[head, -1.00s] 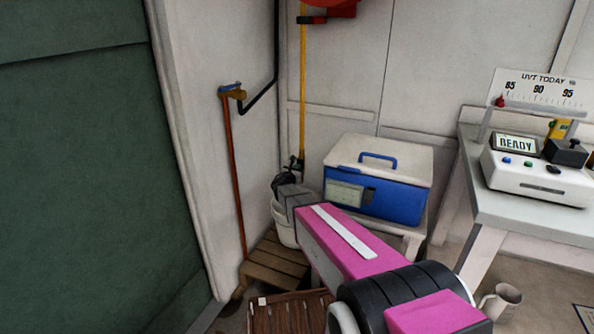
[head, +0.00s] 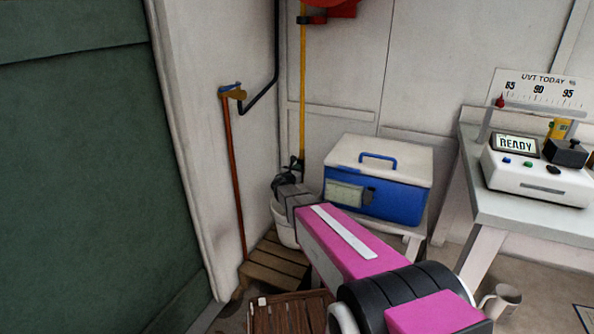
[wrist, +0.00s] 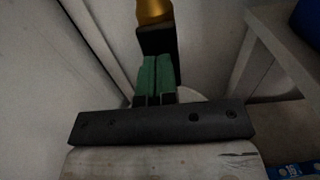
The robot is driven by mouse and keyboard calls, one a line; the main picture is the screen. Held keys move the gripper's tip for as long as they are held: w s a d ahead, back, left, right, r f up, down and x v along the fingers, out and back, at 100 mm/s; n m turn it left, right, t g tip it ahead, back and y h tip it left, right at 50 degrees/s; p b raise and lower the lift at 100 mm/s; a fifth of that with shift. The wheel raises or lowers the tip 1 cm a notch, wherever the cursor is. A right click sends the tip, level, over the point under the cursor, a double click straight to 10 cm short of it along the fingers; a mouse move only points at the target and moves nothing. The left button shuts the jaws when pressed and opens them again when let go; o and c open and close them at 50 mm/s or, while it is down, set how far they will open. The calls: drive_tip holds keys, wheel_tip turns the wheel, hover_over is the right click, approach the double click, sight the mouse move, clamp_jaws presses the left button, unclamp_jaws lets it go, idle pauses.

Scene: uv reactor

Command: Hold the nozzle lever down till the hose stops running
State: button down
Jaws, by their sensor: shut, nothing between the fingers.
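The yellow hose (head: 302,95) hangs straight down from the red reel (head: 330,8) in the corner. Its dark nozzle (head: 298,163) is at the lower end, above a white bucket (head: 283,232). In the wrist view the black nozzle part (wrist: 158,42) lies just beyond my fingertips, with a yellow-orange section (wrist: 154,11) above it. My gripper (wrist: 154,62) is shut and empty, its green fingers together and overlapping the black part in the picture. I cannot tell whether they press the lever. My arm hides part of the bucket, and no water is clearly visible.
A blue cooler (head: 395,197) with a white lid stands close to the right of my gripper. A wooden pallet (head: 275,265) lies below. A bench (head: 530,215) at right holds a device reading READY (head: 518,146).

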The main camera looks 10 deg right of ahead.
drive_tip(key=shift+w+d+f, duration=0.1)
drive_tip(key=shift+w+d, duration=0.2)
drive_tip(key=shift+w, duration=0.55)
drive_tip(key=v, duration=1.6)
drive_tip(key=shift+s+d, duration=0.1)
